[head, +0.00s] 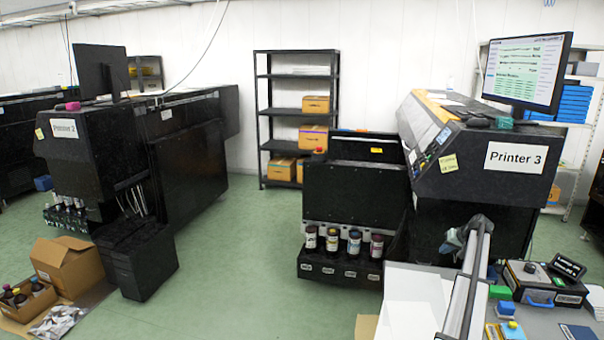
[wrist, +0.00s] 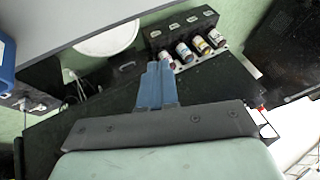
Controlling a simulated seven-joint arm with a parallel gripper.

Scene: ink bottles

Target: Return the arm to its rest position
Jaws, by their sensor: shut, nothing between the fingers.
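My gripper (wrist: 158,88) shows in the wrist view as blue fingers closed together, with nothing held between them. Past the fingertips in that view, a black ink tray (wrist: 208,18) holds several bottles. The fingertips overlap the near end of the bottle row in the picture; I cannot tell the distance, but nothing is gripped. In the head view the ink bottles (head: 354,243) stand upright in a row in the black tray (head: 340,270) at the foot of Printer 3 (head: 475,165). I cannot make out the gripper fingers in the head view.
Printer 2 (head: 130,150) stands at left. An open cardboard box (head: 72,268) and a box of bottles (head: 28,300) lie on the floor at lower left. A cluttered table (head: 415,285) is at lower right. Green floor (head: 235,240) is clear between the printers.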

